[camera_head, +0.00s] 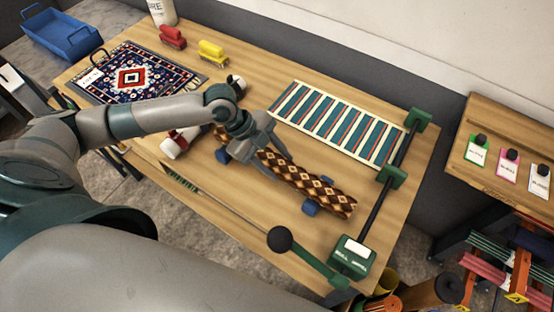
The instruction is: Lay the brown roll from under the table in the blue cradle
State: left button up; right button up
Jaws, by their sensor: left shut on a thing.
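The brown roll (308,185), with a cream and dark diamond pattern, lies slantwise over the middle of the wooden table. Blue parts of the cradle (310,208) show beside and under its right end, and another blue part shows near its left end. The roll is over the cradle; whether it rests fully on it I cannot tell. My left gripper (264,150) is shut around the roll left of its middle and hides part of it. My right gripper is not in view.
A striped rug (340,125) lies behind the roll, by a black bar with green blocks (392,176). A black-knobbed rod (280,239) runs along the front edge. A patterned rug (135,75), red and yellow brushes (212,50) and a blue tray (62,35) are left.

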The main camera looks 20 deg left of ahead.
pick_arm(q)
jog(key=o, duration=1.5)
jog(key=shift+a+r, duration=0.1)
jog(key=shift+a+r+b, duration=0.3)
jog(key=shift+r+b, duration=0.05)
jog(key=shift+r, duration=0.15)
jog(key=b+v, duration=0.2)
jog(key=v, duration=0.8)
jog(key=shift+s+a+r+b, duration=0.1)
jog(key=shift+s+r+b, duration=0.05)
jog(key=shift+r+b, duration=0.15)
